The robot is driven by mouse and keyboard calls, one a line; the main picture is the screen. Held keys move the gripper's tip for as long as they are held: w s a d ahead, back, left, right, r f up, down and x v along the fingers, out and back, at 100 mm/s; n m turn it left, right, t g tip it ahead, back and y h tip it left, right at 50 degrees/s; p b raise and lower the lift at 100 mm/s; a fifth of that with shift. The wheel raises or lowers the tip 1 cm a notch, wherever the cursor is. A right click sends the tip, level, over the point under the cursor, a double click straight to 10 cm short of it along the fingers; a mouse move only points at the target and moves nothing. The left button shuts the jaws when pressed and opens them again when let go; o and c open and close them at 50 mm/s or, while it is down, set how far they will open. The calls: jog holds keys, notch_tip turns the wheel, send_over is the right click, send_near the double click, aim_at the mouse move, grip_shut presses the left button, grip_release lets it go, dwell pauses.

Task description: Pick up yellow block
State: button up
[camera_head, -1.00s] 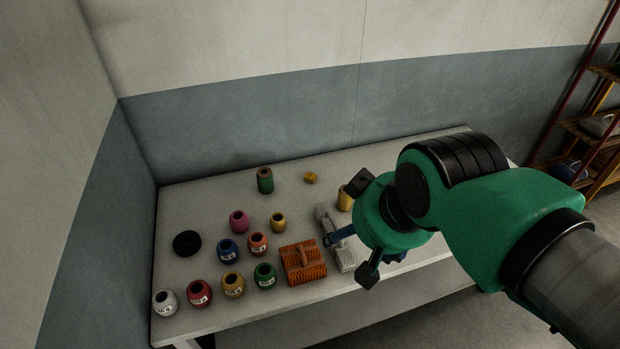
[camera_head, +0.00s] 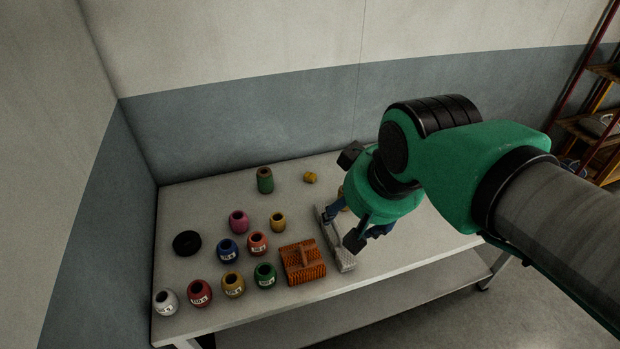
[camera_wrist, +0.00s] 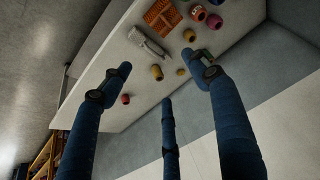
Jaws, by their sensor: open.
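The small yellow block (camera_head: 310,177) lies on the table near its back edge, right of a green jar. In the wrist view a small yellow piece (camera_wrist: 181,72), likely the same block, shows beside the right finger. My gripper (camera_head: 352,217) is open and empty, above the table's right part, to the right of and in front of the block. In the wrist view my three blue fingers (camera_wrist: 160,82) are spread apart, with nothing between them.
A green jar (camera_head: 265,180) stands left of the block. A wall (camera_head: 240,140) rises behind the table.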

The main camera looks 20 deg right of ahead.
jog(key=w+d+r+m+g+p, duration=0.1)
jog(key=w+r, duration=0.1)
jog(key=w, duration=0.7)
jog(key=w+d+r+m+p, duration=0.1)
jog(key=w+r, duration=0.1)
jog(key=w, duration=0.8)
jog(key=w+d+f+m+g+p, duration=0.1)
jog(key=w+f, duration=0.2)
jog(key=w, duration=0.5)
jog(key=w+d+f+m+p, duration=0.1)
jog(key=w+f+p, duration=0.1)
jog(key=w, duration=0.7)
jog(key=w+d+f+m+g+p, duration=0.1)
jog(key=w+d+f+m+p, duration=0.1)
jog(key=w+f, duration=0.9)
jog(key=w+d+f+m+g+h+p, duration=0.1)
jog(key=w+d+f, duration=0.3)
jog(key=w+f, duration=0.8)
jog(key=shift+w+d+f+m+p, duration=0.3)
jog(key=shift+f+m, duration=0.5)
jog(key=shift+f, duration=2.95)
jog(key=shift+a+f, duration=0.1)
send_over(309, 176)
jog(key=shift+s+f, duration=0.15)
jog(key=shift+f, duration=4)
jog(key=shift+f, duration=0.15)
